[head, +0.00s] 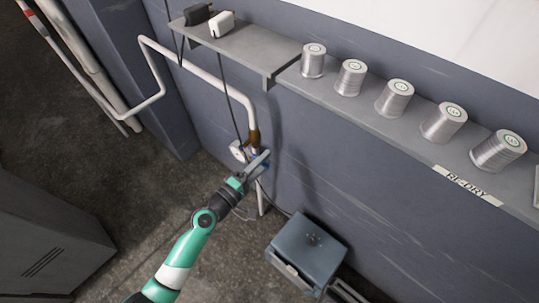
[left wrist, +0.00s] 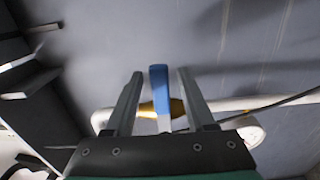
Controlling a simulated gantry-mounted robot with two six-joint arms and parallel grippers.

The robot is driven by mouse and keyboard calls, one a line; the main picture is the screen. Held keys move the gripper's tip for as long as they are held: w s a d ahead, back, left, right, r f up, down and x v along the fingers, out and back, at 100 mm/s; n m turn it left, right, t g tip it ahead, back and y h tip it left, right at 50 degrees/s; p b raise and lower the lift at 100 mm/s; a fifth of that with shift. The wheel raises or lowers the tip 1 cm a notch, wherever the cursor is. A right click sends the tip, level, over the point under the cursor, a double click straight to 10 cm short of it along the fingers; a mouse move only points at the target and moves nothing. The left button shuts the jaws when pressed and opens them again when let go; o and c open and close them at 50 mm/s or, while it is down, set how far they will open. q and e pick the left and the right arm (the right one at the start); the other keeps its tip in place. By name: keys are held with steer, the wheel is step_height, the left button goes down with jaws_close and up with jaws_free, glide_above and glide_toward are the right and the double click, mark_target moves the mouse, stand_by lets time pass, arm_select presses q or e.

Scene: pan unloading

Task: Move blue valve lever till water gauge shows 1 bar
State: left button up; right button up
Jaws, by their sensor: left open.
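The blue valve lever (left wrist: 159,78) stands between the two open fingers of my left gripper (left wrist: 157,85) in the left wrist view, with a gap to each finger. A brass valve body (left wrist: 176,108) shows behind it on a white pipe. In the head view my left gripper (head: 257,163) is at the valve and hides most of the lever; the brass fitting (head: 254,138) shows just above. The round water gauge (head: 237,151) is left of the valve, and part of it shows in the left wrist view (left wrist: 251,134). Its reading is too small to tell. My right gripper is not in view.
A shelf (head: 390,128) with several metal spools runs along the wall above and to the right. A white pipe (head: 205,75) bends down to the valve. A blue-grey box (head: 308,250) stands on the floor at right; a grey cabinet (head: 45,245) stands at left.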

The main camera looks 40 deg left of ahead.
arm_select(q)
steer(key=w, duration=0.3)
steer(key=shift+c, duration=0.3)
jaws_close()
stand_by(1.1)
